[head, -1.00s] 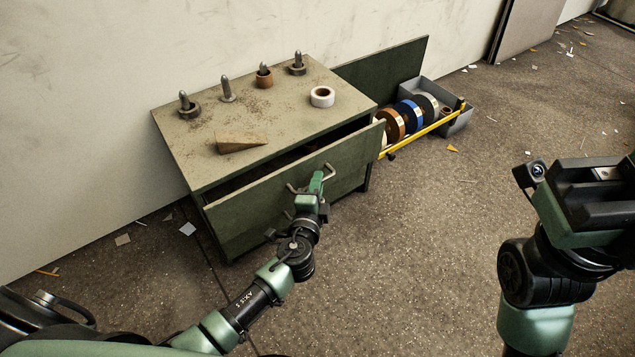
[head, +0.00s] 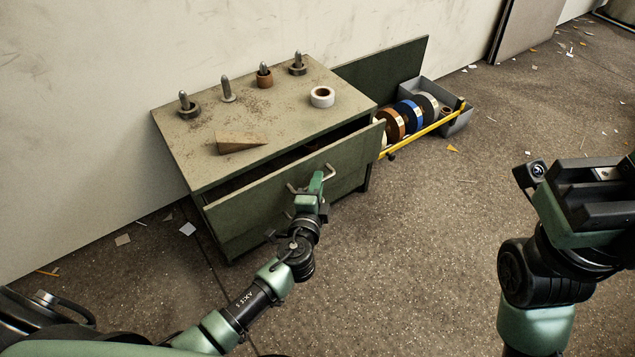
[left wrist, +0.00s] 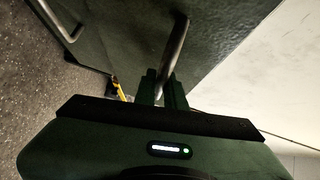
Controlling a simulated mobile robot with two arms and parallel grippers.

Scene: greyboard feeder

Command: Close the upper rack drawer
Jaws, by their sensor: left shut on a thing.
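The upper rack drawer (head: 255,198) of the green cabinet (head: 190,150) stands partly open, with a dark gap behind its front panel. Its bar handle (head: 330,171) is on the front. My left gripper (head: 316,182) is shut on this handle, and its fingers hide the handle's middle. In the left wrist view the handle bar (left wrist: 174,50) runs between the two fingers (left wrist: 161,88). My right gripper (head: 590,195) is at the right edge, away from the cabinet, and its jaws do not show clearly.
On the cabinet top are a wedge (head: 240,142), a white tape roll (head: 322,97) and several metal pegs. A grey bin (head: 458,122) and a yellow rail (head: 425,130) beside several tape rolls lie right of the cabinet. The floor in front is mostly clear, with scraps.

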